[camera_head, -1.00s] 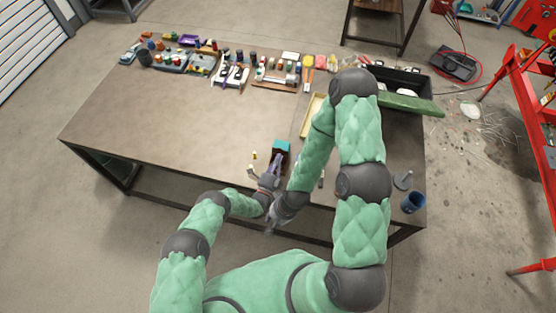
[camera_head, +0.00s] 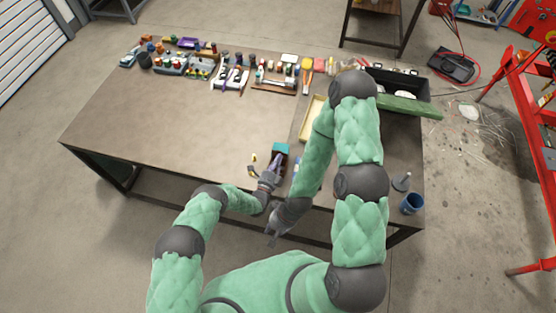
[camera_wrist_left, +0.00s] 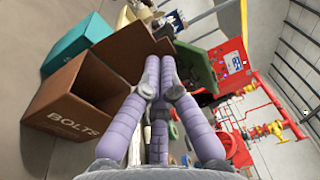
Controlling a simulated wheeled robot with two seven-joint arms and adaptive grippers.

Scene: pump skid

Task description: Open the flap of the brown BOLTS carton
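The brown BOLTS carton (camera_wrist_left: 60,105) fills the left of the left wrist view, its label facing the camera. Its dark inside shows, and a brown flap (camera_wrist_left: 122,58) stands out beyond the opening, partly behind my fingers. In the head view the carton (camera_head: 279,163) is small, near the table's front edge, with a teal part at its far side. My left gripper (camera_wrist_left: 160,62) has its lilac fingertips close together, beside the opening and in front of the flap; contact is unclear. In the head view it (camera_head: 271,176) is at the carton's near side. My right gripper (camera_head: 278,222) hangs lower, near the table's front edge.
A teal box (camera_wrist_left: 78,42) stands just beyond the carton. A yellowish tray (camera_head: 312,120) and a green-lidded dark case (camera_head: 410,104) lie to the right. A blue cup (camera_head: 411,203) stands at the front right.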

